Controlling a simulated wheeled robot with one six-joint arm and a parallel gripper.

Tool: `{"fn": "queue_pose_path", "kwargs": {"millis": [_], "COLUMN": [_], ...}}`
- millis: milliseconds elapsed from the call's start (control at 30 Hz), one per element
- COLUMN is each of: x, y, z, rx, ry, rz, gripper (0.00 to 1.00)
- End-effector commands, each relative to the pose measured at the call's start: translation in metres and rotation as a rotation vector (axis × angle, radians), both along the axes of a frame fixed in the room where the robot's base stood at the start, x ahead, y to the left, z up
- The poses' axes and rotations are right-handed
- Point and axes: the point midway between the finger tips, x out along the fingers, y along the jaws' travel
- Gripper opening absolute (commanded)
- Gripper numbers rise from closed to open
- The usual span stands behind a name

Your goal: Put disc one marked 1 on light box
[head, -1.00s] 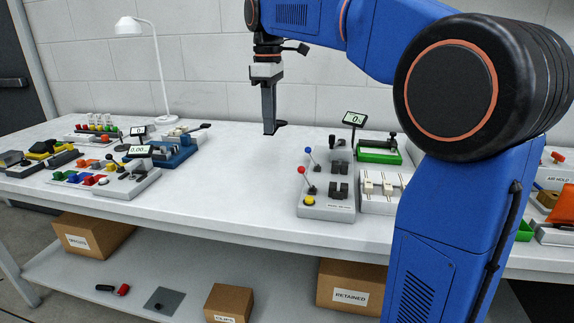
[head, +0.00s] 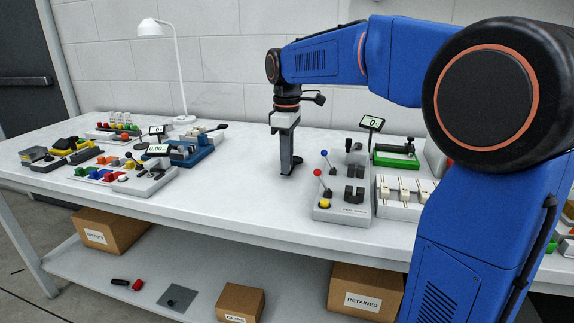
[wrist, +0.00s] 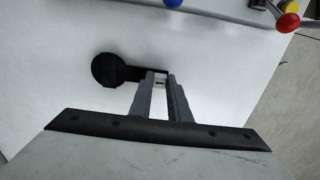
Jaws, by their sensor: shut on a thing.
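My gripper (head: 287,172) hangs pointing down over the white bench, left of the lever panel. In the wrist view its two fingers (wrist: 160,82) are shut on the tab of a black disc (wrist: 106,70). A small pale label with a dark mark shows between the fingertips; I cannot clearly read it. The disc's round end sticks out to the left of the fingers, close above the bench or on it; I cannot tell which. I cannot pick out a light box for certain in either view.
The lever panel (head: 340,208) with red and blue knobs stands close to the right. A green-based device (head: 395,158) and a white clamp block (head: 405,190) lie beyond it. A desk lamp (head: 155,28) and several small devices fill the bench's left. The bench middle is clear.

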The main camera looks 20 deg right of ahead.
Motion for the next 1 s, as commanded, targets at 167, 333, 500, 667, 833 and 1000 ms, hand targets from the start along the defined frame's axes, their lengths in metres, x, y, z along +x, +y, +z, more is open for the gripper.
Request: {"fn": "queue_pose_path", "kwargs": {"millis": [167,333,500,667,833,1000], "x": [-0.0001,0.0000,0.0000,0.0000,0.0001,0.0006], "y": [0.0000,0.0000,0.0000,0.0000,0.0001,0.0001], "z": [-0.0119,-0.0116,-0.0139,-0.0138,-0.0135,-0.0041], "rx": [0.000,0.000,0.000,0.000,0.000,0.001], "ry": [0.000,0.000,0.000,0.000,0.000,-0.003], "rz": [0.000,0.000,0.000,0.000,0.000,0.000], "gripper": [0.00,0.00,0.23,0.35,0.35,0.35]}}
